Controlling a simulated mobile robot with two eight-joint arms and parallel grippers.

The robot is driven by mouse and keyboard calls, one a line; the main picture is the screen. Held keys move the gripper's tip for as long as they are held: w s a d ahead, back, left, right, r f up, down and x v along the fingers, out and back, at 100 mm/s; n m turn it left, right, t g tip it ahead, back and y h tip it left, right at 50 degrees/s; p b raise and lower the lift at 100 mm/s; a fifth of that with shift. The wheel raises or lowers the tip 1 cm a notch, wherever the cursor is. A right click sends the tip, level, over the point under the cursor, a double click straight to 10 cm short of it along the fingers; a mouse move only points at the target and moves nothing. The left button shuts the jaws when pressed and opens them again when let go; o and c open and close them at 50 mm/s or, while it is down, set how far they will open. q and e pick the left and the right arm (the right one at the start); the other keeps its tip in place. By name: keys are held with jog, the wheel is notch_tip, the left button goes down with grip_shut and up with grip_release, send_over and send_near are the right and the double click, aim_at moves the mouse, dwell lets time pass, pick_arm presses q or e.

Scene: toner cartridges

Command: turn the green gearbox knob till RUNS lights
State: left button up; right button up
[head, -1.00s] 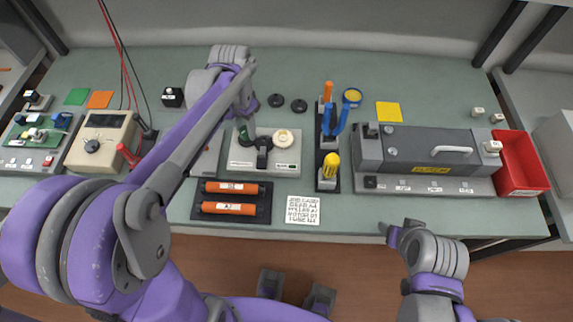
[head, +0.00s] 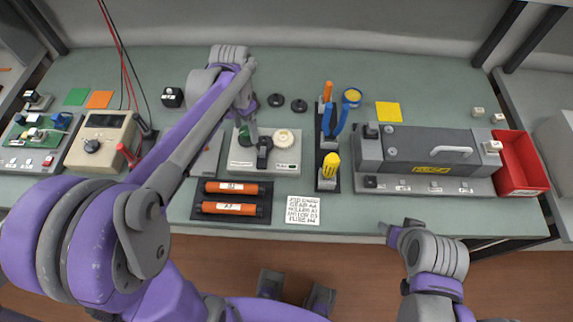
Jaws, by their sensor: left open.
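The gearbox unit (head: 283,163) is a pale box on the bench near the middle, with a cream round dial (head: 284,136) on its right. A green part, which looks like the green knob (head: 244,136), shows at its left, partly hidden by my left arm. No lit RUNS lamp can be made out. My right gripper (head: 391,232) is off the bench's front edge, too small to judge.
Orange cartridges (head: 230,208) lie in a dark tray in front of the unit, beside a printed card (head: 303,210). A tool rack (head: 328,150) stands close on the right, then a grey machine (head: 430,150) and a red bin (head: 522,165). A meter (head: 103,140) stands left.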

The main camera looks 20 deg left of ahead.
pick_arm(q)
jog(key=n, duration=1)
jog(key=shift+n, duration=0.3)
jog(key=n, duration=1)
jog(key=c, duration=1.1)
jog(key=shift+o, duration=0.2)
jog(key=m, duration=2)
jog(key=shift+m, duration=0.4)
